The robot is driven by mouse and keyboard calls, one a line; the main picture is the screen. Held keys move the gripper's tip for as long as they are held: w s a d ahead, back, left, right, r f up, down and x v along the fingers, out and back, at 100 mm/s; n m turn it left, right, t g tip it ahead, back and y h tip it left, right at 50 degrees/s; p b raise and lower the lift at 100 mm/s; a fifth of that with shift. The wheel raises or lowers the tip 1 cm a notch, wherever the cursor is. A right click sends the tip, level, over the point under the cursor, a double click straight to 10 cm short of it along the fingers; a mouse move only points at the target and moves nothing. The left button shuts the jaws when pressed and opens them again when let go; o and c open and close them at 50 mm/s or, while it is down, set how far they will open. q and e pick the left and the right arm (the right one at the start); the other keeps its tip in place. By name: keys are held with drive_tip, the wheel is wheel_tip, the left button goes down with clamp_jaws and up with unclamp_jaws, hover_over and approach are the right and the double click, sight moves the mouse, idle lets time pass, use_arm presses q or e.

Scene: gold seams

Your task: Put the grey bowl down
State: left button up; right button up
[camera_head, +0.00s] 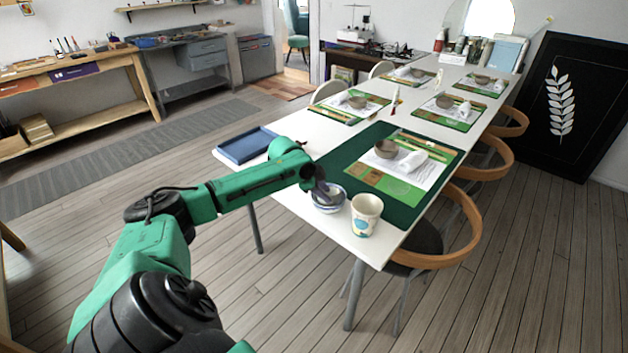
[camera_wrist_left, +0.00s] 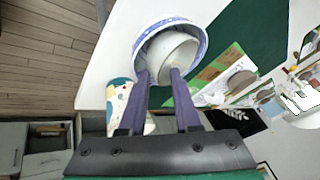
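A blue-and-white bowl (camera_head: 329,201) stands on the white table near its front edge; it also shows in the left wrist view (camera_wrist_left: 198,39). A pale grey-white bowl shape (camera_wrist_left: 172,50) sits inside it, partly hidden by the fingers. My left gripper (camera_head: 321,187) is right over this bowl. In the left wrist view its two purple fingers (camera_wrist_left: 159,74) are apart, with tips at the pale bowl's near side; I cannot tell if they touch it. Another grey bowl (camera_head: 386,149) sits on the nearest place setting. My right gripper is not in view.
A patterned cup (camera_head: 366,214) stands close to the right of the blue-and-white bowl. A blue tray (camera_head: 246,147) lies at the table's left edge. A dark green mat (camera_head: 400,212) lies behind the cup. Chairs stand along the right side.

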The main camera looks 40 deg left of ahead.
use_arm(q)
drive_tip(key=v, duration=1.1)
drive_tip(key=shift+p, duration=0.45)
drive_tip(key=shift+r, duration=0.1)
